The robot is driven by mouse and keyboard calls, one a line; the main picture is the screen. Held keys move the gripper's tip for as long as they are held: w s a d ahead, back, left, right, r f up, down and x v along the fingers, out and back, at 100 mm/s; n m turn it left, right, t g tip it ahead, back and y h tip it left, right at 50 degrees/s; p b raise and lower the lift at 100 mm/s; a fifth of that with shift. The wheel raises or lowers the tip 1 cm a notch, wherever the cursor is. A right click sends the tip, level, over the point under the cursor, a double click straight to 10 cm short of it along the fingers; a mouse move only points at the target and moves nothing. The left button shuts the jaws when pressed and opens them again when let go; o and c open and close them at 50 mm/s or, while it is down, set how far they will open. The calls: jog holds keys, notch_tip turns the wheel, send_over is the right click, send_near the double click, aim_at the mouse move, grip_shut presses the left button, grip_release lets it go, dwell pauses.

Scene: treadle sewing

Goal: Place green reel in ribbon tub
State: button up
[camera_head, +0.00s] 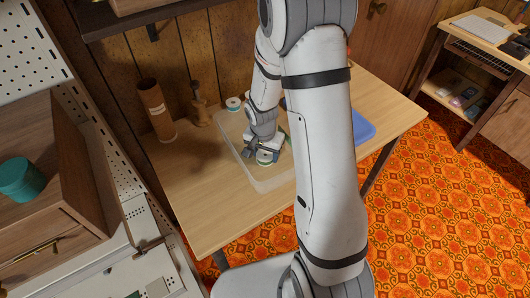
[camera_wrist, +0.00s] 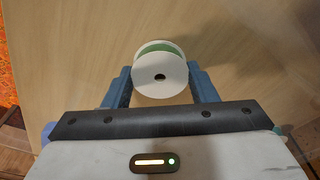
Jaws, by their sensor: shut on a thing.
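The green reel, with white end discs and green ribbon between them, is held between the blue fingers of my gripper (camera_wrist: 160,88). The green reel (camera_wrist: 161,76) also shows in the head view (camera_head: 265,157), below the fingertips. My gripper (camera_head: 262,152) points down within the outline of a clear, shallow tub (camera_head: 272,184) on the wooden table, which looks like the ribbon tub. I cannot tell whether the reel touches the tub floor. My arm hides the tub's right part.
A white-ended reel (camera_head: 234,103) is at the tub's back left edge. A brown cylinder (camera_head: 156,110) and a wooden stand (camera_head: 199,104) are behind it to the left. A blue tray (camera_head: 363,126) lies right of my arm. The table's front left (camera_head: 207,208) is clear.

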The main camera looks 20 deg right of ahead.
aim_at(263, 158)
jog(key=o, duration=0.9)
jog(key=shift+o, duration=0.2)
notch_tip(263, 158, up, 11)
jog(key=s+p, duration=0.1)
jog(key=s+r+n+t, duration=0.1)
jog(key=s+r+n, duration=0.6)
jog(key=s+r, duration=0.6)
jog(key=shift+s+a+n+y, duration=0.2)
jog(key=shift+s+n+y, duration=0.15)
jog(key=shift+s, duration=1.85)
